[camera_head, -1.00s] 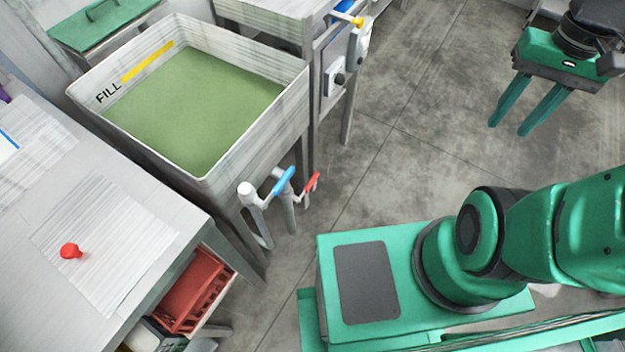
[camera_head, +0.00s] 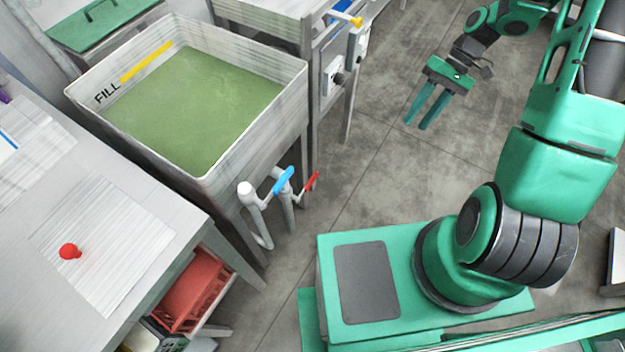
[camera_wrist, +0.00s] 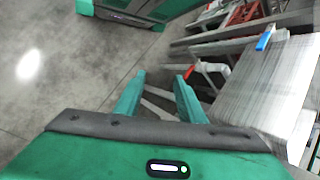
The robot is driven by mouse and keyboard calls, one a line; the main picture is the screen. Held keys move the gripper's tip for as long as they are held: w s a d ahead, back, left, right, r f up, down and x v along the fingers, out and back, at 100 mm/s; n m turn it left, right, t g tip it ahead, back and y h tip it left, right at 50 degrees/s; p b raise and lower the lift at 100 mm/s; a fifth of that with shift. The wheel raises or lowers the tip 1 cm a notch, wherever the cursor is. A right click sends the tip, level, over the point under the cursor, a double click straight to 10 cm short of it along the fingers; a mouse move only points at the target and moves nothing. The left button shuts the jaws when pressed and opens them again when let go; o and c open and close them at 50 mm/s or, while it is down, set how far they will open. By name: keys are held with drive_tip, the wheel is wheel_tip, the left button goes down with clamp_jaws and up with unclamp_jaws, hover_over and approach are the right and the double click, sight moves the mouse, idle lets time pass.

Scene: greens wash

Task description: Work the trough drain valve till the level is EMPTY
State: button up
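The trough (camera_head: 250,150) stands at the left in the head view, with green liquid (camera_head: 200,105) filling its floor below a yellow band marked FILL. White pipes (camera_head: 250,205) come off its near right side, one with a blue lever (camera_head: 284,180) and one with a red lever (camera_head: 312,182). The red lever (camera_wrist: 191,71) and the blue lever (camera_wrist: 265,38) also show in the wrist view. My gripper (camera_head: 420,118) is open and empty over the floor, to the right of the trough and apart from both levers. In the wrist view my gripper's fingers (camera_wrist: 158,92) point toward the pipes.
A grey table (camera_head: 190,245) with a red knob-like object (camera_head: 70,251) stands at the near left. Red crates (camera_head: 195,290) sit under it. A second basin with a yellow lever (camera_head: 348,18) is behind the trough. The floor (camera_head: 375,185) between gripper and trough is clear.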

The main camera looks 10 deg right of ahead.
drive_tip(key=w+a+f+n+y, duration=0.1)
drive_tip(key=a+f+y, duration=0.1)
drive_tip(key=a+f, duration=0.35)
drive_tip(key=w+a+f+n+y, duration=0.1)
drive_tip(key=a+f+y, duration=0.15)
drive_tip(key=f, duration=0.65)
drive_tip(key=t+y, duration=0.2)
drive_tip(key=y, duration=0.6)
approach(312, 181)
drive_tip(key=shift+m, duration=0.4)
drive_tip(key=a, duration=0.6)
drive_tip(key=a+f, duration=0.1)
drive_tip(key=a, duration=0.3)
drive_tip(key=shift+s, duration=0.2)
drive_tip(key=shift+c, duration=0.6)
